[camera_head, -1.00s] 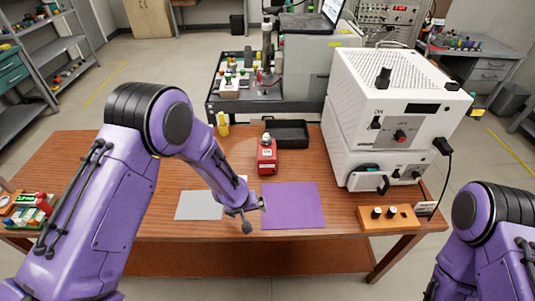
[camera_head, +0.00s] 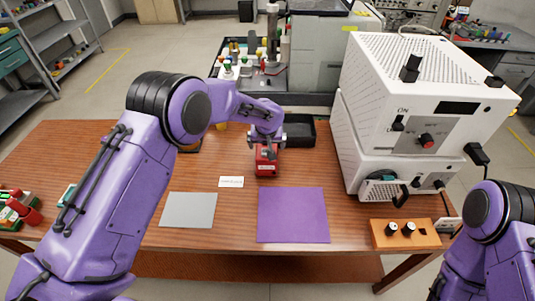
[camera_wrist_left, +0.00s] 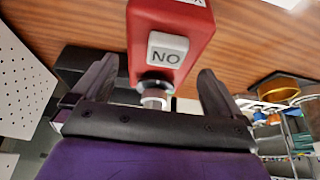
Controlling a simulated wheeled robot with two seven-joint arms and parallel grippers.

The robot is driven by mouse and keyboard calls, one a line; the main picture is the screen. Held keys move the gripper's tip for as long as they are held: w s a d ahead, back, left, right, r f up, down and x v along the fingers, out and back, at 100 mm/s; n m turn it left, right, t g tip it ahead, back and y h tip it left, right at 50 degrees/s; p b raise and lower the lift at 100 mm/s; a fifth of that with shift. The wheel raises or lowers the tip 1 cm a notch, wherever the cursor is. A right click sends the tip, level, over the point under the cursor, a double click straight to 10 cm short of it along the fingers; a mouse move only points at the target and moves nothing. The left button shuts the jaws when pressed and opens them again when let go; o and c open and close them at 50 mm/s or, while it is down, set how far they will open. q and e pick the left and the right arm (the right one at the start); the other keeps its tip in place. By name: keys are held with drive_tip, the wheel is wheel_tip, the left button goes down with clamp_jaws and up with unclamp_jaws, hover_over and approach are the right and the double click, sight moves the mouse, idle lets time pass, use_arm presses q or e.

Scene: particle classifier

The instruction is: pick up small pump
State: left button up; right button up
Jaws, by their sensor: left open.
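A red box-shaped device with a white label, likely the small pump (camera_head: 267,166), stands on the wooden table near its back middle. My left gripper (camera_head: 266,143) is over its top and hides that part in the head view. In the left wrist view the device (camera_wrist_left: 172,22) shows a white "NO" label and a round metal-and-white top piece. That top piece lies between the two spread fingers of my left gripper (camera_wrist_left: 155,95), with a gap visible on each side. My right gripper is out of view; only part of my right arm shows.
A black tray (camera_head: 299,130) stands just behind the device. A large white machine (camera_head: 400,120) fills the table's right side, with an orange knob block (camera_head: 405,235) in front. A grey sheet (camera_head: 188,210), a purple mat (camera_head: 293,215) and a small white card (camera_head: 231,182) lie flat nearby.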

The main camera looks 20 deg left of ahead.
sight(267, 147)
use_arm(q)
drive_tip(key=x, duration=0.3)
drive_tip(key=shift+f, duration=0.25)
drive_tip(key=c, duration=1.4)
drive_tip(key=shift+w, duration=0.1)
drive_tip(key=shift+r, duration=0.1)
